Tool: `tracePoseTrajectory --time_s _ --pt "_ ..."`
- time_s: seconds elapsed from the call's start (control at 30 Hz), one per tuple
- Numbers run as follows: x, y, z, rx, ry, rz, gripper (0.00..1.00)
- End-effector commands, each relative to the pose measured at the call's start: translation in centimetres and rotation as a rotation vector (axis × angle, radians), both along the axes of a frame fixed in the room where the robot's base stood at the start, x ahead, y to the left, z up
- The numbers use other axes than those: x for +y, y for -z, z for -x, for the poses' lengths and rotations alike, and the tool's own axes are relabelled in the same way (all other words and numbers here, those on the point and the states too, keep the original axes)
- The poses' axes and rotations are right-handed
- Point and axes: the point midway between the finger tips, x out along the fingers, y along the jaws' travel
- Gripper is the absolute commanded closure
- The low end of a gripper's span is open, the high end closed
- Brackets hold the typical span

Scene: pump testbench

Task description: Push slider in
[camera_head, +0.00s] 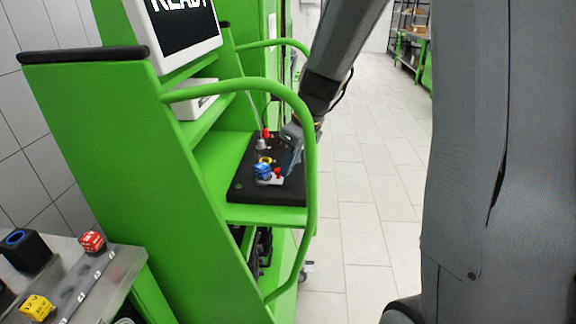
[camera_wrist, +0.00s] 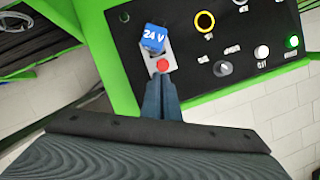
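A black panel (camera_head: 240,187) lies on a shelf of the green testbench; it also shows in the wrist view (camera_wrist: 205,78). A pale metal slider plate (camera_wrist: 151,63) sits at the panel's edge, with a blue block marked "24 V" (camera_wrist: 153,38) on its far part and a red round button (camera_wrist: 163,66) on its near part. The blue block also shows in the head view (camera_head: 262,170). My gripper (camera_wrist: 163,80) has its fingers together, with nothing visible between them. The fingertips are right by the red button and the slider's near end. I cannot tell whether they touch.
The panel carries a yellow ring (camera_wrist: 205,21), a grey knob (camera_wrist: 222,68), small switches and a lit green button (camera_wrist: 293,41). A curved green rail (camera_head: 312,160) runs close to my arm. A metal tray with coloured blocks (camera_head: 92,242) stands at left. Tiled floor is clear at right.

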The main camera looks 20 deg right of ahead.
Motion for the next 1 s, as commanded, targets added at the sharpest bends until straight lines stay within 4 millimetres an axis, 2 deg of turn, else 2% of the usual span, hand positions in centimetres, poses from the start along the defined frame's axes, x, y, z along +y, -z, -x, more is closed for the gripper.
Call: tracePoseTrajectory --time_s 0.17,0.33,0.7,0.83,1.0 --pt "-0.6 -0.4 0.5 -0.003 0.002 -0.002 1.00" --pt "-2.7 -0.9 2.4 -0.001 0.002 -0.002 1.00" --pt "-3.9 -7.4 3.8 -0.006 -0.005 0.000 1.00" --pt "-4.3 -8.9 4.3 -0.005 -0.004 -0.001 1.00" --pt "-4.5 -9.9 4.6 -0.002 -0.005 -0.001 1.00"
